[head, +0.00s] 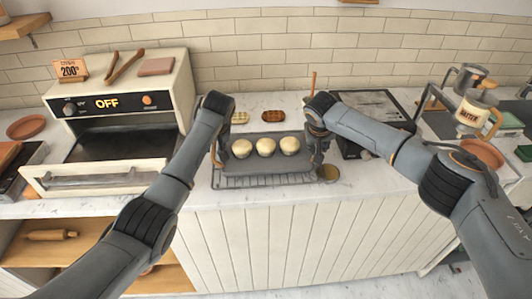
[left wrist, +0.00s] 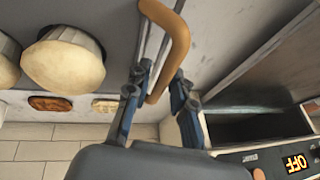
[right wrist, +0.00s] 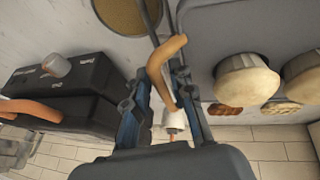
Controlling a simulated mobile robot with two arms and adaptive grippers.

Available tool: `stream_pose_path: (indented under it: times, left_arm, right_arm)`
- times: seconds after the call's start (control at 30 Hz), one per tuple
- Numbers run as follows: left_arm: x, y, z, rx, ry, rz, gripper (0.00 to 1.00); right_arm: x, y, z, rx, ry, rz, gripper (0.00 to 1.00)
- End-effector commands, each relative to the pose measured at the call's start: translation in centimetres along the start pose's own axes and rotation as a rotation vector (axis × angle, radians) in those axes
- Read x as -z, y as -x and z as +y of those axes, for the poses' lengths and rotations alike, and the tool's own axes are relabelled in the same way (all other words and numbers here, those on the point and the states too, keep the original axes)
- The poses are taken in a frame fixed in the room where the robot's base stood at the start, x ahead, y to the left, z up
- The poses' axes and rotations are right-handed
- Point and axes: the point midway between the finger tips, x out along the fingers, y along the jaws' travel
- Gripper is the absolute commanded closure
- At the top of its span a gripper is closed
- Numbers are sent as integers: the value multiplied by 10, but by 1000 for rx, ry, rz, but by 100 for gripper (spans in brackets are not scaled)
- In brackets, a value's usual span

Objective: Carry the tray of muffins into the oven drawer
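The dark grey tray (head: 245,176) lies at the counter's middle, bearing three pale muffins (head: 265,147). Its curved wooden handles stand at both ends. My left gripper (head: 219,150) is at the left handle (left wrist: 178,45); in the left wrist view its fingers are apart around the handle, with a gap showing. My right gripper (head: 318,150) is likewise at the right handle (right wrist: 160,70), fingers apart on both sides of it. Finger contact is unclear. The oven (head: 120,95) at left reads OFF, and its drawer (head: 105,180) is pulled out.
A wire rack (head: 265,182) shows under the tray's front edge.

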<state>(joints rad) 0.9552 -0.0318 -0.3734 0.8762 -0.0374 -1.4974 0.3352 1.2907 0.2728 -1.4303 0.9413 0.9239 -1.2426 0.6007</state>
Motion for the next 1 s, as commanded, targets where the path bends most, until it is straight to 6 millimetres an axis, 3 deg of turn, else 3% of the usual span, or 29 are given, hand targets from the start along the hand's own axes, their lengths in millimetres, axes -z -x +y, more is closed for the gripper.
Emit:
stream_pose_path:
  times: [0.23, 0.27, 0.37, 0.4, 1.0]
  left_arm:
    - [0, 0, 0, 0, 0, 1, 77]
    - [0, 0, 0, 0, 0, 0, 79]
    - [0, 0, 0, 0, 0, 0, 99]
    - [0, 0, 0, 0, 0, 0, 100]
    - [4, 9, -2, 0, 0, 2, 100]
  right_arm:
    - [0, -1, 0, 0, 1, 0, 77]
    - [0, -1, 0, 0, 1, 0, 79]
    - [0, -1, 0, 0, 1, 0, 99]
    - [0, -1, 0, 0, 0, 0, 100]
    - [4, 9, 2, 0, 0, 2, 100]
